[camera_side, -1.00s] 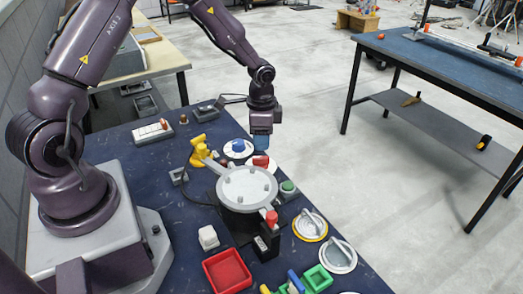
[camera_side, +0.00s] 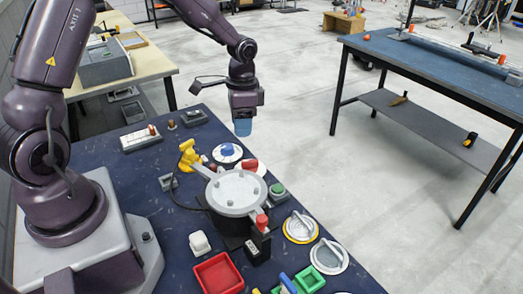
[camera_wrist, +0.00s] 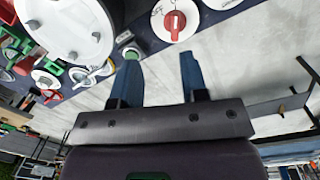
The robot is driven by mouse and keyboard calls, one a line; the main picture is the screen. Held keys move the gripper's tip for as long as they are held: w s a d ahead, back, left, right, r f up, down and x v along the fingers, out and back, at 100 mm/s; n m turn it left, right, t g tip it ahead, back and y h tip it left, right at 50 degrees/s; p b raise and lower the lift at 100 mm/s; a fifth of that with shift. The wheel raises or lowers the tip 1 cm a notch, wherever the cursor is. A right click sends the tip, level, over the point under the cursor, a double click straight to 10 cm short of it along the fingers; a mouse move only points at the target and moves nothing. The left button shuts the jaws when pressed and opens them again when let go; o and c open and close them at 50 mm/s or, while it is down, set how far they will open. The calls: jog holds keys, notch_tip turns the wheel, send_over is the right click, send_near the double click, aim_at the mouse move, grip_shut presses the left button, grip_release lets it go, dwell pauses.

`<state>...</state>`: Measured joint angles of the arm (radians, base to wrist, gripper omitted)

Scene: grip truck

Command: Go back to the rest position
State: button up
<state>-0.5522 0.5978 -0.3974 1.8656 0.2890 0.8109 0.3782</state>
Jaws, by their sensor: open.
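My gripper (camera_side: 243,128) hangs from the purple arm above the far right edge of the blue table (camera_side: 110,172), in the side view. Its blue fingers point down and hold nothing. The fingers touch nothing that I can see.
A round grey plate (camera_side: 236,192) stands mid-table. Around it are a blue knob (camera_side: 228,150), a red knob (camera_side: 250,165), a green button (camera_side: 277,189), a yellow dial (camera_side: 300,227) and a red tray (camera_side: 217,273). A second table (camera_side: 430,60) stands apart at right.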

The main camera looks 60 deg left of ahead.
jog(key=s+d+r+n+t, duration=0.2)
jog(key=s+d+r+t, duration=0.1)
jog(key=s+r, duration=0.6)
jog(key=s+d+r+n+t, duration=0.2)
jog(key=s+d+r, duration=0.4)
jog(key=s+r, duration=0.3)
notch_tip(320, 180, up, 2)
jog(key=shift+r+t, duration=0.1)
jog(key=shift+t, duration=0.6)
